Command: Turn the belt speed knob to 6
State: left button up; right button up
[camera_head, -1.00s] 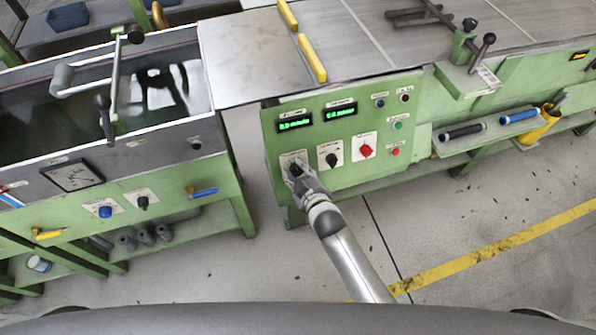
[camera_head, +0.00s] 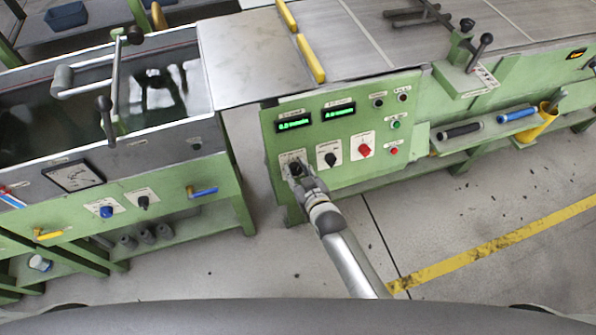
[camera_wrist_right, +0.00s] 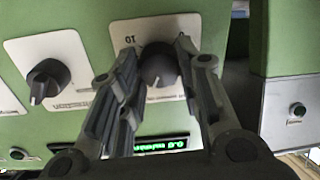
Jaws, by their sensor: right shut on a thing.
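The green control panel (camera_head: 272,158) carries a row of knobs under two green displays. My right gripper (camera_head: 297,172) is at the leftmost black knob (camera_head: 295,168), which sits on a white plate. In the right wrist view, my right gripper's two fingers (camera_wrist_right: 154,88) stand on either side of this black knob (camera_wrist_right: 158,70) and are shut on it. A "10" shows on its plate; the other scale marks are hidden or too small to read. The left display (camera_head: 293,122) reads in m/minute, its digits unclear. My left gripper is not in view.
A second black knob (camera_head: 330,159) and a red knob (camera_head: 364,150) are close beside on the panel. Small buttons (camera_head: 394,151) are at its right. A water trough (camera_head: 150,90) stands at the left. The floor in front is clear.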

jog(key=shift+f, duration=0.1)
jog(key=o, duration=1)
jog(key=shift+s, duration=0.1)
jog(key=v, duration=1.2)
jog(key=shift+d, duration=0.1)
